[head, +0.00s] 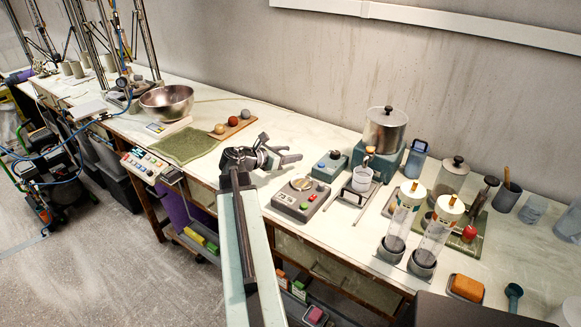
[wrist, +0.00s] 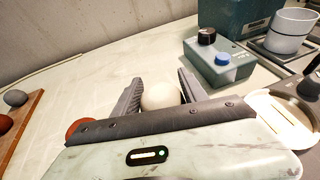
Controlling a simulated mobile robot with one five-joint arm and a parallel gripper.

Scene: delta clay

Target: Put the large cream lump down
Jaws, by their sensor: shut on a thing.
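The large cream lump (wrist: 160,97) is a smooth pale ball between my two dark ribbed fingers in the wrist view. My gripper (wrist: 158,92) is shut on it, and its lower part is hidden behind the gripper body. In the head view my gripper (head: 287,155) reaches over the white bench (head: 310,140), between the wooden board and the small devices. The lump cannot be made out there. I cannot tell whether the lump touches the bench.
Left of my gripper is a wooden board (head: 240,124) with tan, red and grey lumps. A green mat (head: 185,145) and steel bowl (head: 166,101) lie farther left. A teal box with knobs (wrist: 218,62) and a round-pan scale (head: 302,198) stand close right. Bench behind my gripper is clear.

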